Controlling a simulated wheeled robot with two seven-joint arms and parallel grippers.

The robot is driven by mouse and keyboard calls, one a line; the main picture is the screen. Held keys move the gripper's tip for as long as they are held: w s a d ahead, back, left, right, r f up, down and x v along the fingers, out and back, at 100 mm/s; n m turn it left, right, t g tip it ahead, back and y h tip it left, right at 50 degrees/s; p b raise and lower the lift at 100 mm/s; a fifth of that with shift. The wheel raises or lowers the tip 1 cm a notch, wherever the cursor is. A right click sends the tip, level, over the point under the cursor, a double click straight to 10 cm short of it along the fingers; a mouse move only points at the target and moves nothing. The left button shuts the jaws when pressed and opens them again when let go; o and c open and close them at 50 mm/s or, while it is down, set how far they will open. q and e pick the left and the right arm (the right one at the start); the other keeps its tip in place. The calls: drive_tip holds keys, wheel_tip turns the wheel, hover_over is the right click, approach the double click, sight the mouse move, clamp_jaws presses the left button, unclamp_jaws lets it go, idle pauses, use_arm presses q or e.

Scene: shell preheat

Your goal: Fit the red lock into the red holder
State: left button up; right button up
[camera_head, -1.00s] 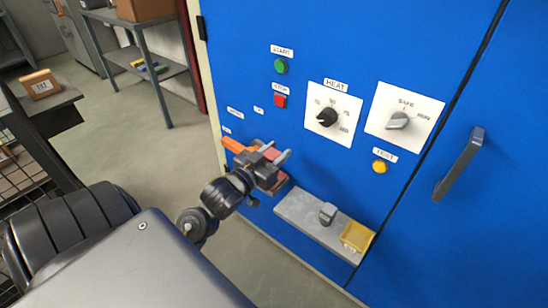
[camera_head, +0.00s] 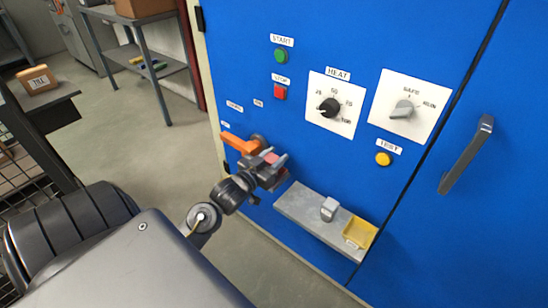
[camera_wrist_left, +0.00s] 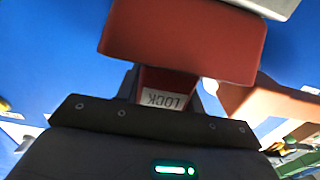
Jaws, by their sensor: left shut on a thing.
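The red lock (camera_wrist_left: 165,98), with an upside-down LOCK label, is between the fingers of my left gripper (camera_head: 277,166) in the left wrist view. The gripper is shut on it, in front of the blue cabinet, just below and right of an orange lever (camera_head: 238,144). In the head view a little red (camera_head: 270,157) shows between the fingers. In the wrist view a wide red block (camera_wrist_left: 183,40) lies just beyond the label; I cannot tell whether it is the lock's body or the red holder. I cannot clearly make out the holder or any contact with it.
The blue cabinet (camera_head: 335,165) carries a heat dial (camera_head: 329,107), a safe/run switch (camera_head: 404,109), buttons and a door handle (camera_head: 466,155). Below right, a grey ledge (camera_head: 297,205) holds a grey block (camera_head: 329,208) and a yellow tray (camera_head: 358,233).

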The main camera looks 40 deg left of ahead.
use_arm(q)
drive_tip(key=shift+f, duration=0.2)
drive_tip(key=o, duration=1)
drive_tip(key=shift+f, duration=0.1)
